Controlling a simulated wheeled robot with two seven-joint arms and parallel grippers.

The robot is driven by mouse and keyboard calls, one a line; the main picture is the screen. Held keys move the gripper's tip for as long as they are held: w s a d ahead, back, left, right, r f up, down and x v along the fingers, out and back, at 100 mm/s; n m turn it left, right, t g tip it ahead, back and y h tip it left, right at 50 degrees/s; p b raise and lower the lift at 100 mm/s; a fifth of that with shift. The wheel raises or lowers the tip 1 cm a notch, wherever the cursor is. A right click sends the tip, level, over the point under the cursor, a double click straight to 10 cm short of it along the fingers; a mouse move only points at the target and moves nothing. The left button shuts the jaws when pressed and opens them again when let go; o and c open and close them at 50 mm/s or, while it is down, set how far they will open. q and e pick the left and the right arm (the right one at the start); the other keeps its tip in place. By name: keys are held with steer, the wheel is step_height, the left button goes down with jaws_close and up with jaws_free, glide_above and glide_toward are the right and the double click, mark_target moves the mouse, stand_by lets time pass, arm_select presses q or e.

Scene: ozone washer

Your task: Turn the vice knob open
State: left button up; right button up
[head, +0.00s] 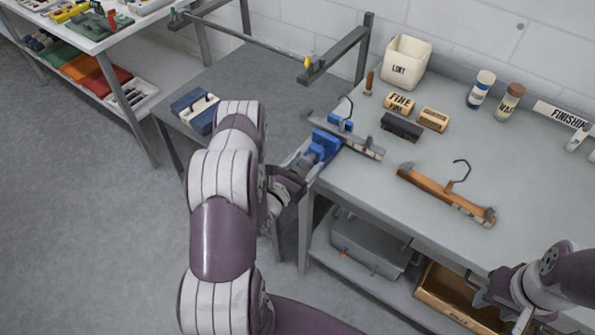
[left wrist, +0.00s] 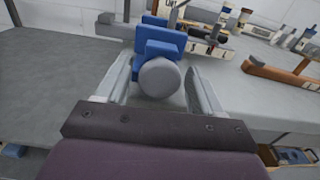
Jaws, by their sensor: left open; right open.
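The blue vice (head: 322,148) is mounted at the left edge of the workbench, with a grey hanger (head: 362,146) at its jaws. In the left wrist view the vice (left wrist: 160,46) has a round grey knob (left wrist: 160,78) facing me. My left gripper (head: 295,176) is at the knob, partly hidden by my arm in the head view. In the left wrist view its open fingers (left wrist: 158,85) lie on either side of the knob, with a visible gap on each side. My right gripper (head: 500,300) is open at the lower right, near the bench's front edge.
A wooden hanger (head: 445,193) lies on the bench (head: 530,180). Brushes (head: 400,103), a dark block (head: 401,127), a white lint bin (head: 405,62) and two bottles (head: 481,88) stand behind. A metal bin (head: 370,245) and a wooden crate (head: 455,298) sit below.

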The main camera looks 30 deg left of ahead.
arm_select(q)
steer(key=s+b, duration=0.2)
steer(key=s, duration=1)
steer(key=shift+a+b, duration=0.3)
steer(key=shift+a, duration=0.15)
steer(key=shift+s, duration=0.1)
